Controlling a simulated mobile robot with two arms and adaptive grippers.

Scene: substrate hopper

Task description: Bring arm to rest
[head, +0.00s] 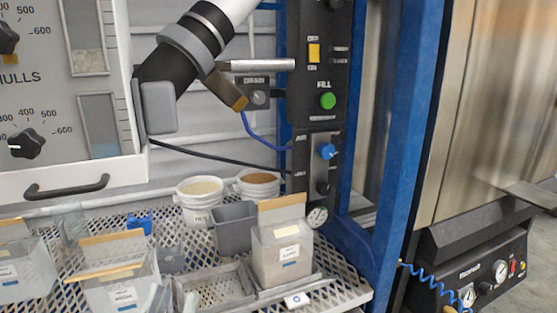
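I cannot make out a clear pair of fingertips or anything held. My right gripper is not in view.
A perforated shelf (345,293) below holds several clear bins, a grey bin (234,226), a labelled bin (282,255) and two white tubs (200,210). A control column (320,60) with a green button (327,101) and a blue post (395,120) stand to the right.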

